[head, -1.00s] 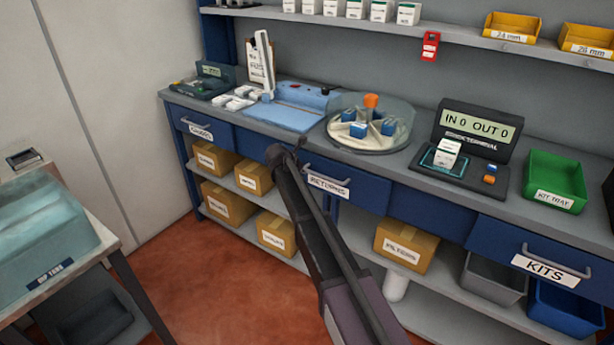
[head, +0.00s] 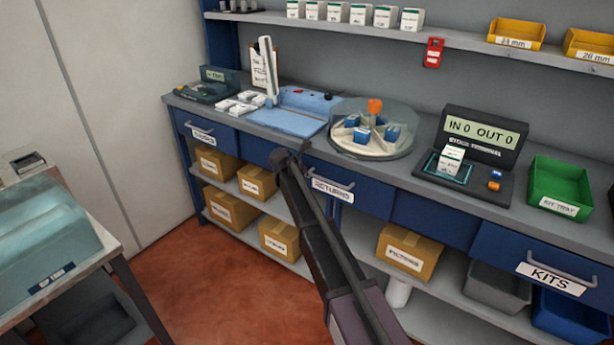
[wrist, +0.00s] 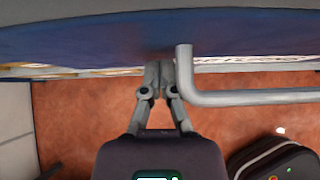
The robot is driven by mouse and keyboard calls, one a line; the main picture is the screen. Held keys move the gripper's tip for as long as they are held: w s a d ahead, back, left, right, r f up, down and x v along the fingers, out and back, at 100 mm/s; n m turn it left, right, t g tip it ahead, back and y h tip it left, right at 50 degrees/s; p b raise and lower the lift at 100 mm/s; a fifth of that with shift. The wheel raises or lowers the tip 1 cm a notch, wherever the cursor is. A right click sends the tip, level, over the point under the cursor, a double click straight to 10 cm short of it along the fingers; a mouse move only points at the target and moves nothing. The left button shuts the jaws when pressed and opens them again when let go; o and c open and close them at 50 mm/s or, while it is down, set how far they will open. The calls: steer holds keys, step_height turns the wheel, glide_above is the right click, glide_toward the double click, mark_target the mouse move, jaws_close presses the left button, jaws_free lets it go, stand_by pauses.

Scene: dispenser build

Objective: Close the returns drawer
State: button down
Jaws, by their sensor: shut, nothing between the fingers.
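The returns drawer (head: 372,197) is a blue front under the grey counter, with a white RETURNS label and a grey bar handle. It looks about level with the fronts beside it; I see no clear gap, and my arm covers its left part. My gripper (head: 283,156) is at the left end of this front. In the wrist view, the shut, empty fingertips (wrist: 158,68) point at the blue drawer front (wrist: 95,42), just left of the handle's upright end (wrist: 185,65). They touch it or nearly do; I cannot tell which.
The counter carries a round clear-walled dispenser (head: 335,128), a stock terminal (head: 480,130) and a green kit tray (head: 560,185). A KITS drawer (head: 500,245) is at right. Cardboard boxes (head: 408,250) stand on the shelf below. A side table (head: 110,262) is at left; red floor between is clear.

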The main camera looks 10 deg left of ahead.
steer(key=s+f+p+v, duration=0.1)
steer(key=f+p+v, duration=0.1)
steer(key=p+v, duration=0.5)
steer(key=shift+a+f+v, duration=0.2)
steer(key=shift+a+v, duration=0.1)
steer(key=shift+v, duration=2.9)
steer(key=shift+s, duration=0.1)
steer(key=s+d+r+m+g+p, duration=0.1)
steer(key=s+d+m+g+p, duration=0.1)
steer(key=s+d+m, duration=0.4)
steer(key=s+d+m+g+p, duration=0.15)
steer(key=d+m, duration=0.25)
steer(key=d, duration=0.5)
steer(key=s+d+r+m+g+p, duration=0.1)
steer(key=s+d+m+p, duration=0.1)
steer(key=s+d+m, duration=0.4)
steer(key=s+d+r+m+g+y+p, duration=0.3)
steer(key=s+d+m+y+p, duration=0.1)
steer(key=s+d+m, duration=0.8)
steer(key=s+m+p, duration=0.1)
steer(key=s+m, duration=0.1)
steer(key=s, duration=0.2)
steer(key=shift+d, duration=0.4)
